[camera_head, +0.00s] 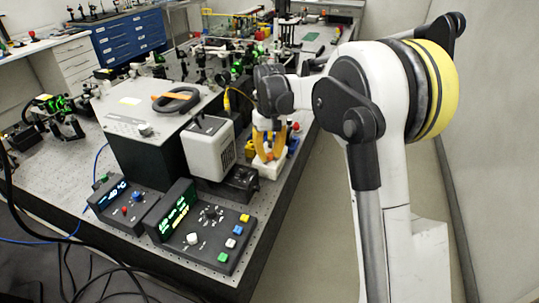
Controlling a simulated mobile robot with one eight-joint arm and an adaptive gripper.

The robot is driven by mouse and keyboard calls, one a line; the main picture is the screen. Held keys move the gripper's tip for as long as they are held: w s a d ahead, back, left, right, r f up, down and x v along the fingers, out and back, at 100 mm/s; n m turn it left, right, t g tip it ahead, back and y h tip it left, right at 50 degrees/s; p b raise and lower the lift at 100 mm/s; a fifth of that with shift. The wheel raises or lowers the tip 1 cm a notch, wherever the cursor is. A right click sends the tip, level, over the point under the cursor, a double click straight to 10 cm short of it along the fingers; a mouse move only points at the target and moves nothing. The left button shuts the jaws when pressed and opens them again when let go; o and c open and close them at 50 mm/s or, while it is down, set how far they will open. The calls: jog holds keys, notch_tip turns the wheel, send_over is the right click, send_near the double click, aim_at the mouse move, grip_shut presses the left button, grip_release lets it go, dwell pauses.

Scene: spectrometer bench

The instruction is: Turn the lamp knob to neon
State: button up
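My gripper (268,157), with yellow-orange fingers, points down from the wrist over a low white base at the bench's right edge. The fingertips are small and overlap the base, so I cannot tell whether they are apart or touch anything. The lamp knob cannot be identified with certainty, and no neon label is readable.
A grey-white housing (209,150) stands left of my gripper, close by. A larger instrument (140,115) with a black handle is farther left. A second display box (122,200) sits at the front left. Optics crowd the optical bench behind; an aisle runs along its right side.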

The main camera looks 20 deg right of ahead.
grip_shut()
jog(key=shift+m, duration=0.3)
jog(key=m+p, duration=0.2)
jog(key=m, duration=0.2)
jog(key=shift+r+m+p, duration=0.1)
jog(key=shift+m+p, duration=0.2)
jog(key=shift+p, duration=0.1)
jog(key=shift+m+p, duration=0.65)
jog(key=shift+m, duration=1.55)
jog(key=o, duration=0.7)
grip_release()
jog(key=shift+c, duration=0.2)
